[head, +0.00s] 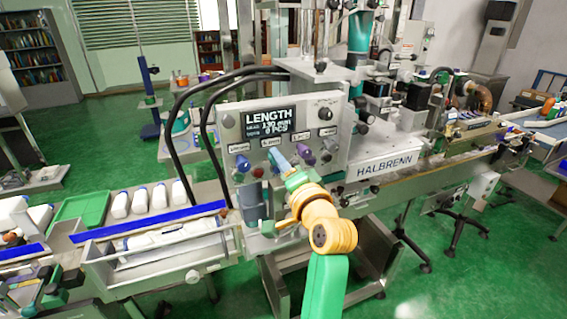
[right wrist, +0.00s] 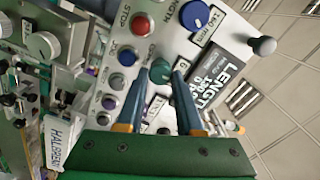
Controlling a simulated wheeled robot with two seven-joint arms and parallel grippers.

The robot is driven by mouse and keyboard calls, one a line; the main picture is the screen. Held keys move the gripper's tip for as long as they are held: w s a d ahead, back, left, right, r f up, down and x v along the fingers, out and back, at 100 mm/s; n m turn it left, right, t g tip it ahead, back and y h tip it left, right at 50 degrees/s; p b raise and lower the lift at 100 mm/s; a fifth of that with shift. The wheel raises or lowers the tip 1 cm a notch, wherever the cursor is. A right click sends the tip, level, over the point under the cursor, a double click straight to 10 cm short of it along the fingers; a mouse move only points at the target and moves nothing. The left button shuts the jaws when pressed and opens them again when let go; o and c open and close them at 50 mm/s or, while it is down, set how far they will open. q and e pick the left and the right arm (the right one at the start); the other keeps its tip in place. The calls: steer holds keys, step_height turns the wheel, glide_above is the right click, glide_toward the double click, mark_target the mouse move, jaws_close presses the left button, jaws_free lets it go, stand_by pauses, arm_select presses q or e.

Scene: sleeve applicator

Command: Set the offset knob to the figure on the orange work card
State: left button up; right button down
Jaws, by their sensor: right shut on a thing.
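The control panel (head: 290,130) carries a row of knobs under small white label plates. My right gripper (head: 279,157) reaches up to the panel's front, at the second knob from the left. In the right wrist view, a teal knob (right wrist: 160,70) sits between the fingertips of my right gripper (right wrist: 159,84), which is shut on it. Its label's figure looks like a 6; I cannot read the knob's name. The display (head: 269,120) reads LENGTH with 130 mm below; its smaller line is unclear. I cannot make out the orange work card. My left gripper is not seen.
More knobs, one purple (head: 306,157), lie to the right. A conveyor with white bottles (head: 140,200) stands at the left. Black hoses (head: 180,130) loop beside the panel.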

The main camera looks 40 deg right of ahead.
steer(key=shift+r+m, duration=0.25)
steer(key=shift+m, duration=0.05)
